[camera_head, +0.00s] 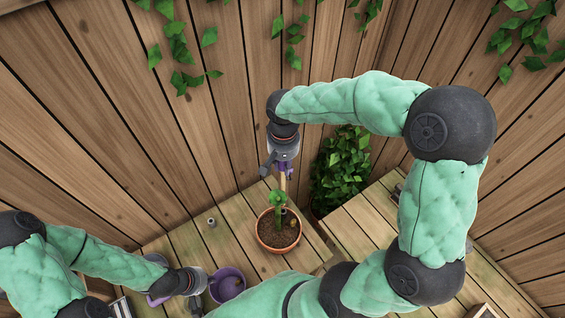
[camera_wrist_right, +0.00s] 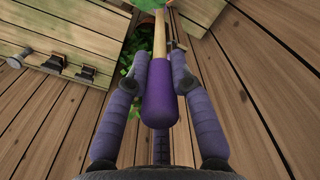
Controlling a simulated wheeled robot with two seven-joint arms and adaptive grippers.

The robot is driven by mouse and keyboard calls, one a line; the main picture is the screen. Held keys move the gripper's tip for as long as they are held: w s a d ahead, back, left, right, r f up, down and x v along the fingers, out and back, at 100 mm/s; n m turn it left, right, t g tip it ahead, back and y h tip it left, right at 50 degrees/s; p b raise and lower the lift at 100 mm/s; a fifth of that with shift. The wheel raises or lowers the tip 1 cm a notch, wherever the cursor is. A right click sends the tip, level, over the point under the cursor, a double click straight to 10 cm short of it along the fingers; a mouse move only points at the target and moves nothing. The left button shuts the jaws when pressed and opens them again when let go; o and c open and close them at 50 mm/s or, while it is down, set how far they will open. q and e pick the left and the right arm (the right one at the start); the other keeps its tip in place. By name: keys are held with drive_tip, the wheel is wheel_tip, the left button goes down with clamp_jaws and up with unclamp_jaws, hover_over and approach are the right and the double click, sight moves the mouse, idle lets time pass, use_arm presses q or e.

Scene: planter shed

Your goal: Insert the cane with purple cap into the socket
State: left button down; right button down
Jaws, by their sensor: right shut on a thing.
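My right gripper (camera_head: 277,168) is above the terracotta pot (camera_head: 260,243), pointing down, and is shut on the cane (camera_head: 283,184). In the right wrist view, the purple cap (camera_wrist_right: 158,103) lies between the two fingers of the gripper (camera_wrist_right: 160,62), and the pale wooden shaft (camera_wrist_right: 159,35) runs away toward a green plant. In the head view the shaft's lower end is near the plant (camera_head: 278,198) in the pot; its exact contact cannot be told.
The pot stands on a wooden bench (camera_head: 238,238). A small grey cylinder (camera_head: 211,222) stands on it to the left. A leafy bush (camera_head: 342,170) grows behind the gap between the benches. Wooden plank walls (camera_head: 190,110) enclose the back. The second bench (camera_head: 365,225) is at right.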

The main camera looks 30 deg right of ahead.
sight(284, 182)
drive_tip(key=shift+s, duration=0.15)
idle(0.3)
drive_tip(key=shift+f, duration=0.2)
drive_tip(key=shift+f+b, duration=1.75)
drive_tip(key=shift+f, duration=0.15)
drive_tip(key=shift+n, duration=0.3)
drive_tip(key=shift+f+b, duration=2.55)
drive_tip(key=shift+f, duration=0.35)
